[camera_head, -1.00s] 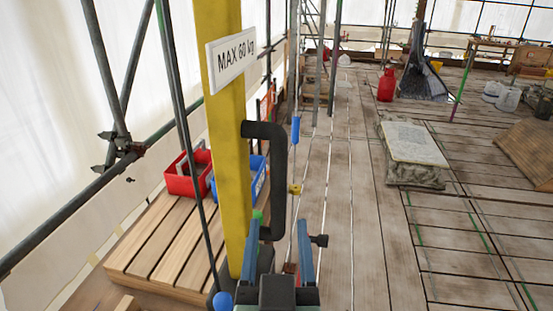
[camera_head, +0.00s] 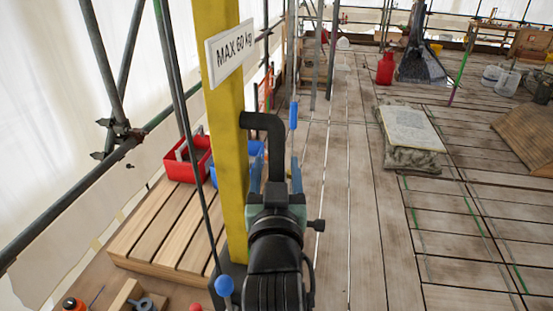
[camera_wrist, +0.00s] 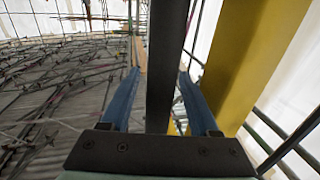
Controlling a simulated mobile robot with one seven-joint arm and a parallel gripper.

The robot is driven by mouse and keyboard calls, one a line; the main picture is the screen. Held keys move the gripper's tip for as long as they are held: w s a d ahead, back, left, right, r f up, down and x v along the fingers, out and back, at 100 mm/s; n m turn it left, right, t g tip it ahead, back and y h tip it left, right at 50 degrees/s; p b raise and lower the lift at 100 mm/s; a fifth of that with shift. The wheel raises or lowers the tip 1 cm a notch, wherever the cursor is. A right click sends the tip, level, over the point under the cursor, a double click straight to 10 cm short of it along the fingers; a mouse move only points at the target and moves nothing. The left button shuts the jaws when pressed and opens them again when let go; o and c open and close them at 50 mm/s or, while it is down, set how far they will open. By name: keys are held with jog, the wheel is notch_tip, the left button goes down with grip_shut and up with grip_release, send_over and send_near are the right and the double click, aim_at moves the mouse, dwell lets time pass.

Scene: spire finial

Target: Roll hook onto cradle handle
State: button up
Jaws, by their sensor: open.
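A black bent handle (camera_head: 277,140) is fixed to a yellow post (camera_head: 230,130) with a "MAX 60 kg" sign (camera_head: 230,52). My gripper (camera_head: 276,162) is open, with one blue finger on each side of the handle's upright part. In the wrist view, the black bar (camera_wrist: 166,60) runs between my gripper's two blue fingers (camera_wrist: 163,85), with gaps at both sides. The handle's lower end is hidden behind my gripper in the head view. I cannot make out a hook or a cradle.
A wooden slatted platform (camera_head: 165,235) lies left of the post, with a red bin (camera_head: 187,160) and a blue bin (camera_head: 252,150) beyond. A thin dark pole (camera_head: 185,110) and scaffold tubes (camera_head: 75,205) stand left. The plank floor (camera_head: 355,210) to the right is clear up to a stone slab (camera_head: 410,130).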

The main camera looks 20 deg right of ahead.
jog(key=shift+w+d, duration=0.1)
jog(key=shift+w, duration=0.15)
grip_shut()
dwell(1.4)
